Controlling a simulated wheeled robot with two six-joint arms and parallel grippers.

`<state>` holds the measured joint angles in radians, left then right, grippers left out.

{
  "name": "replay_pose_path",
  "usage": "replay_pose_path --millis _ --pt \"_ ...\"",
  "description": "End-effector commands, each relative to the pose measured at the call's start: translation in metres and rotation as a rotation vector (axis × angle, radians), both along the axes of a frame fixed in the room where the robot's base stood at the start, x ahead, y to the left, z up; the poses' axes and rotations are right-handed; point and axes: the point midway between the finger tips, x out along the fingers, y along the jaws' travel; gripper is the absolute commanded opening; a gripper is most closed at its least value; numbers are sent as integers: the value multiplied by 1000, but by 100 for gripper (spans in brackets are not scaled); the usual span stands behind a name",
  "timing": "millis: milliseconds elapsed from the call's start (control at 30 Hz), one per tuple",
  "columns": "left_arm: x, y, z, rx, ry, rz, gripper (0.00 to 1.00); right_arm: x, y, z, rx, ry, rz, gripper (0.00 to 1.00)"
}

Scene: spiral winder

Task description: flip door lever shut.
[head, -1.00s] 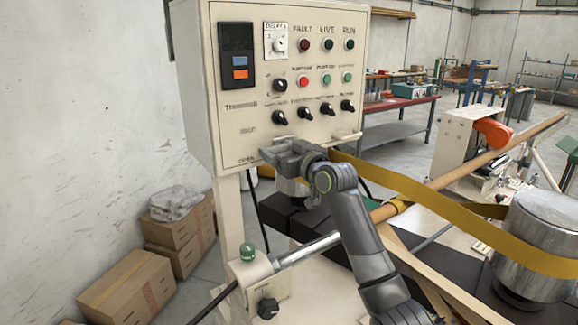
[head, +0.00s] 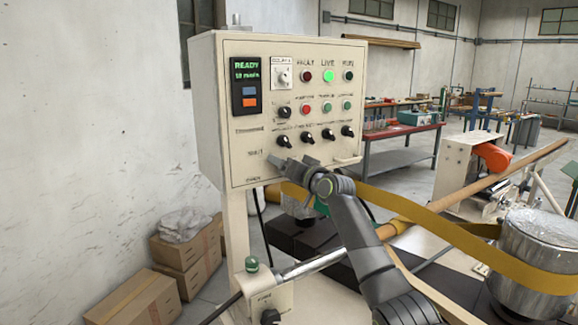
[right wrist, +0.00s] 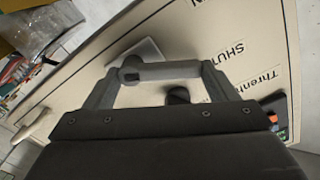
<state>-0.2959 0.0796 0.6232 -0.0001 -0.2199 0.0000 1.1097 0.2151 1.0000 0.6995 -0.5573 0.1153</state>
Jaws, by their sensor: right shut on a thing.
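The door lever (right wrist: 168,71) shows in the right wrist view as a grey bar held crosswise between the two fingers of my right gripper (right wrist: 160,85). A light plate shows behind the bar. A "SHUT" label is printed on the cream panel close by. In the head view, my right gripper (head: 285,166) is at the lower front of the control panel (head: 235,120), level with the area between the "SHUT" and "OPEN" labels. It hides most of the lever there, so the exact lever position cannot be told. My left gripper is not in view.
The panel carries a lit READY display (head: 246,80), a lit green LIVE lamp (head: 328,76), and several knobs and buttons above my gripper. A short pale handle (head: 346,162) juts out to the right. A yellow band (head: 430,225) runs to a metal drum (head: 540,250).

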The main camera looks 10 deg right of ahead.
Motion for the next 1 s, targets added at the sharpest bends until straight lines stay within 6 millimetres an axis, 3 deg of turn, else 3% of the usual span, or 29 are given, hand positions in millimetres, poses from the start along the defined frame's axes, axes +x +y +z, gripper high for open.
replay_pose_path --millis 500,533,600,667,1000 --pt "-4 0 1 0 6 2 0 0 1 1 27 9 2 38" --pt "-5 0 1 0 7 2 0 0 1 1 27 9 2 82" --pt "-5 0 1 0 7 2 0 0 1 1 25 8 2 91" --pt "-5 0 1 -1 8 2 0 0 0 1 24 8 1 99" --pt "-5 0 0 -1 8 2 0 -1 -1 0 18 6 0 99"
